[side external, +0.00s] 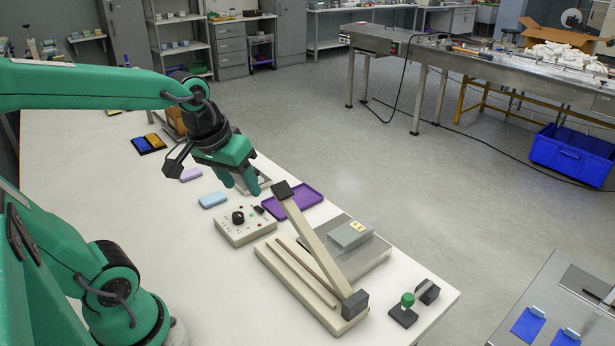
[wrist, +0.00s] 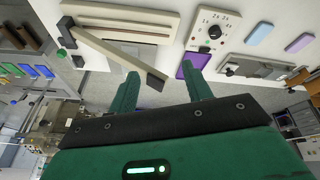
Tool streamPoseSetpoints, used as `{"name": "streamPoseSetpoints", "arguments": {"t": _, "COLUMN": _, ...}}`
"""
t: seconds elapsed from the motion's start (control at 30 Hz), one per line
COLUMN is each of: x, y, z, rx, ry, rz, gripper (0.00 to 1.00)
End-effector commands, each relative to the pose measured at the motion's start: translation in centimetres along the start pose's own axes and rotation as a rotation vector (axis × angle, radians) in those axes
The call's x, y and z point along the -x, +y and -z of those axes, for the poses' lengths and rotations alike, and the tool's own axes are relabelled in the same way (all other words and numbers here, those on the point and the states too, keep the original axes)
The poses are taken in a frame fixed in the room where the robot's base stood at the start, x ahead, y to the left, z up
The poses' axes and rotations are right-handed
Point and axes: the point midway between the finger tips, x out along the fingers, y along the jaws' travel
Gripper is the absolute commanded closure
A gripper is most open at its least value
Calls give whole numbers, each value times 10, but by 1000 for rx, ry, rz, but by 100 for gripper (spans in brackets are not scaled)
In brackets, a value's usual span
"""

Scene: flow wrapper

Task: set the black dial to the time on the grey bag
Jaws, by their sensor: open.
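The black dial (side external: 238,217) is a round knob on the white control box (side external: 247,233). It also shows in the wrist view (wrist: 214,32), with printed marks around it. Where its pointer stands is too small to tell. The grey bag (side external: 349,235) lies on the metal plate beside the sealer, with a yellow label whose writing I cannot read. I cannot make the bag out in the wrist view. My gripper (side external: 240,185) is open and empty, above and behind the control box. In the wrist view its fingers (wrist: 160,80) are spread apart, not touching the dial.
The sealer's raised beige arm (side external: 312,230) slants up just right of the control box. A purple tray (side external: 293,201) lies behind the box, and a light blue block (side external: 213,199) to its left. A green-knobbed stamp (side external: 405,307) stands near the front right edge.

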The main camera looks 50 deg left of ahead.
Motion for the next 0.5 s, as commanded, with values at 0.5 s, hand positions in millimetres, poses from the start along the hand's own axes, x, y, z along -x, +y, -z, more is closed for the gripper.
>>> {"name": "streamPoseSetpoints", "arguments": {"t": 0.5, "x": -66, "y": -60, "z": 52, "rx": 536, "ry": -155, "rz": 126, "gripper": 51}}
